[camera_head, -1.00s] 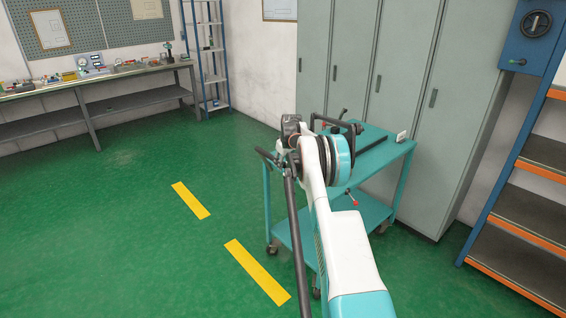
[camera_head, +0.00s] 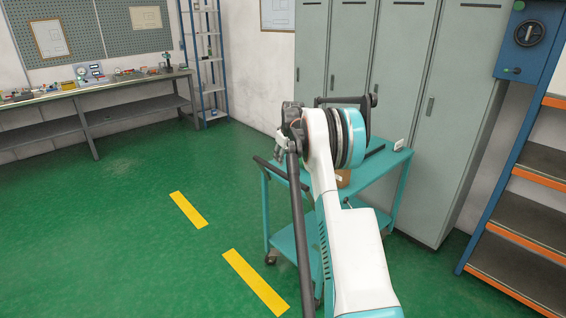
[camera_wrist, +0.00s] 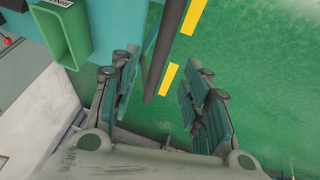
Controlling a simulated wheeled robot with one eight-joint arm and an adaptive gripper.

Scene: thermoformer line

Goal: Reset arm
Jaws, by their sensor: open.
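My gripper (camera_head: 280,150) is at the end of my raised arm, at the near left side of the teal cart (camera_head: 375,180) in the head view. In the wrist view my gripper (camera_wrist: 160,78) shows two separated fingers with nothing held between them. A dark bar (camera_wrist: 165,45) passes through the view beyond the fingers, with green floor behind it. I cannot tell its distance from them. My arm hides much of the cart top in the head view.
A green open-framed piece (camera_wrist: 62,35) with a label is at the upper left of the wrist view. Grey lockers (camera_head: 400,100) stand behind the cart, and an orange-edged shelf rack (camera_head: 520,200) stands at right. A workbench (camera_head: 90,90) is at far left. Open floor lies left.

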